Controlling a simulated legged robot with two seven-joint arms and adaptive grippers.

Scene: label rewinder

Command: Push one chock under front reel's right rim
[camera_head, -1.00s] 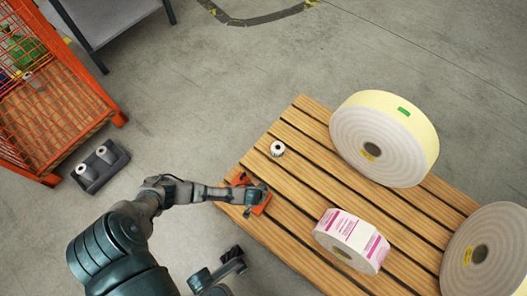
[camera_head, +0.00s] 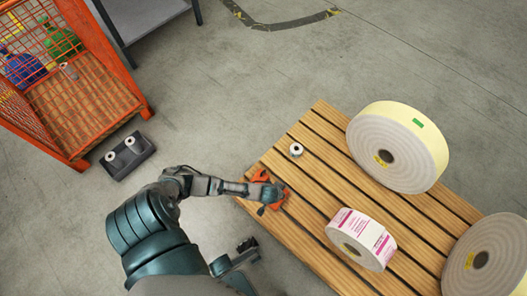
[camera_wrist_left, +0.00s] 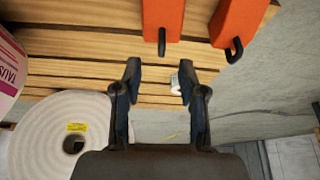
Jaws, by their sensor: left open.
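Orange chocks lie at the pallet's near left end; one chock (camera_head: 260,175) shows beside my left gripper (camera_head: 270,196) in the head view. In the left wrist view two orange chocks with black hooks, a left chock (camera_wrist_left: 162,18) and a right chock (camera_wrist_left: 237,20), lie beyond the fingertips of my open, empty left gripper (camera_wrist_left: 160,76). A pink-and-white label reel (camera_head: 362,238) stands on the pallet's near side. A large cream reel (camera_head: 398,148) stands behind it, and another large reel (camera_head: 487,262) is at the right edge. I cannot tell which reel is the front one.
The slatted wooden pallet (camera_head: 330,150) carries a small white roll (camera_head: 296,149). An orange mesh crate (camera_head: 85,85) stands on the floor at left, with a dark holder (camera_head: 128,156) in front. The floor between crate and pallet is open.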

